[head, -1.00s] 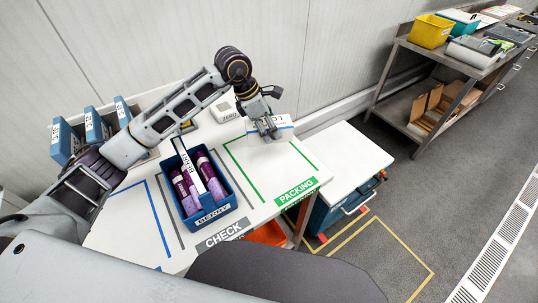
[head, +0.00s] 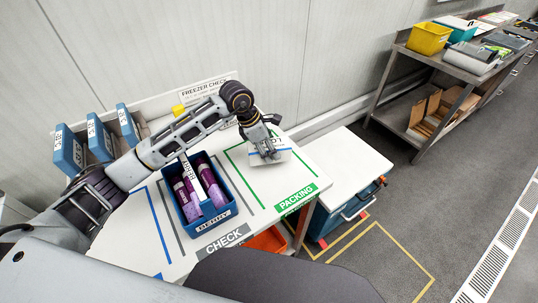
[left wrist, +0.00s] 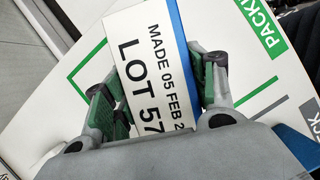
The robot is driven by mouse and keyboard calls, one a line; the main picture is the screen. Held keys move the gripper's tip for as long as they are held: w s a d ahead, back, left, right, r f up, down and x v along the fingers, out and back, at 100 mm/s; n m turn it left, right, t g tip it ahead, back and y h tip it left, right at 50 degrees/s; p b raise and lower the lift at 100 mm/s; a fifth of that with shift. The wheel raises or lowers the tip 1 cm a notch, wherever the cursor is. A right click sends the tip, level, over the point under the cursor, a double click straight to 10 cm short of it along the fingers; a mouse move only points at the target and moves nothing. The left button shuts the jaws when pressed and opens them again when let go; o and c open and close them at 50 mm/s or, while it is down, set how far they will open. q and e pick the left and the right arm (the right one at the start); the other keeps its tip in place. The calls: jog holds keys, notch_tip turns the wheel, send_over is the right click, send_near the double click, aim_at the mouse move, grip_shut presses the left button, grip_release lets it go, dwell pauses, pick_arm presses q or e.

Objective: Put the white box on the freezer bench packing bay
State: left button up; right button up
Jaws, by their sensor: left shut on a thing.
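The white box (head: 282,155) has a blue edge and is in my left gripper (head: 265,150), over the green-outlined packing bay (head: 275,188) on the bench. In the left wrist view, the box (left wrist: 150,65) shows a printed face reading "MADE 05 FEB" and "LOT 57", and sits between the green finger pads of my left gripper (left wrist: 160,90). The fingers are shut on it. I cannot tell whether its underside touches the bench. The green PACKING label (head: 297,196) is at the bay's front edge. My right gripper is out of view.
A white-topped cabinet (head: 348,165) is right of the bench. The front of the bay is clear.

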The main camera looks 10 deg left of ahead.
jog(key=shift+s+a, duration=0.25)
pick_arm(q)
jog(key=shift+f+p, duration=0.3)
jog(key=shift+f, duration=1.5)
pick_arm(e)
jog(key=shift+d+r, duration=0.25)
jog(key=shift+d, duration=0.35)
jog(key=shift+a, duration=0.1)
